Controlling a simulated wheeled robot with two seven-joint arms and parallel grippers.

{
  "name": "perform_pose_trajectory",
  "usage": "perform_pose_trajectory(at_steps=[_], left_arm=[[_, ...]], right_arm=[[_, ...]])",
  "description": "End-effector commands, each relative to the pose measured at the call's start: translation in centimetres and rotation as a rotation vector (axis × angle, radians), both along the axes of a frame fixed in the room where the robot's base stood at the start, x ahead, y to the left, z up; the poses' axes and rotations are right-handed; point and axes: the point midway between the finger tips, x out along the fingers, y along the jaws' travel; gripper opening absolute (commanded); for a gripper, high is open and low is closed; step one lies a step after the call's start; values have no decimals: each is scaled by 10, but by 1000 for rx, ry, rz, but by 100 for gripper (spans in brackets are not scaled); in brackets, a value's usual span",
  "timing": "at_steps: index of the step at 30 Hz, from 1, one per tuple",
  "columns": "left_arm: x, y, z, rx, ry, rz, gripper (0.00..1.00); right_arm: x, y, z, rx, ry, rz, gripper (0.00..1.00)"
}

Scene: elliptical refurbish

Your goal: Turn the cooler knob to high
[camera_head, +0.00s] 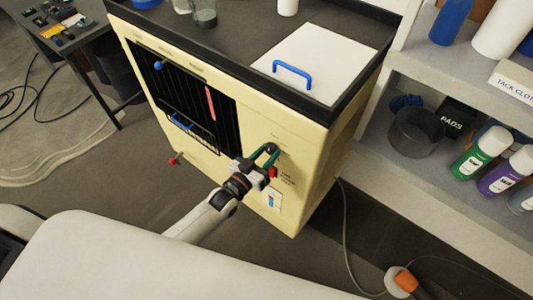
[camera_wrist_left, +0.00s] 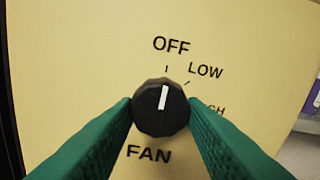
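The black cooler knob (camera_wrist_left: 160,108) sits on the cream front panel in the left wrist view. Its white mark points up to the OFF tick. My left gripper (camera_head: 270,158) is at the lower right of the cream cooler (camera_head: 310,150). In the left wrist view its green fingers (camera_wrist_left: 160,112) lie at both sides of the knob, very close to its edges; I cannot tell whether they press on it. My right gripper is not in view.
A red valve handle (camera_head: 173,160) sticks out at the cooler's lower left. A blue handle (camera_head: 292,72) stands on the white lid on top. A grey shelf (camera_head: 440,75) with cans and a mesh cup is at the right. A cable runs along the floor beside the cooler.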

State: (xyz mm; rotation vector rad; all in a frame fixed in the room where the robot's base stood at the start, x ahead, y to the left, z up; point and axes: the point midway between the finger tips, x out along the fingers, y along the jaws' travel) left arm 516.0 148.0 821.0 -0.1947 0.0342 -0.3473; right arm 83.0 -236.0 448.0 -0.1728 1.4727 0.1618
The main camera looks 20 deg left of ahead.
Motion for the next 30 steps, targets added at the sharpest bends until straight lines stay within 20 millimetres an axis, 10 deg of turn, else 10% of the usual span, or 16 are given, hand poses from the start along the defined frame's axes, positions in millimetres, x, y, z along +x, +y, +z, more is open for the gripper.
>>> perform_pose_trajectory(at_steps=[30], left_arm=[[0,2,-1,513,-186,1,15]], right_arm=[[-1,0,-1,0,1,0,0]])
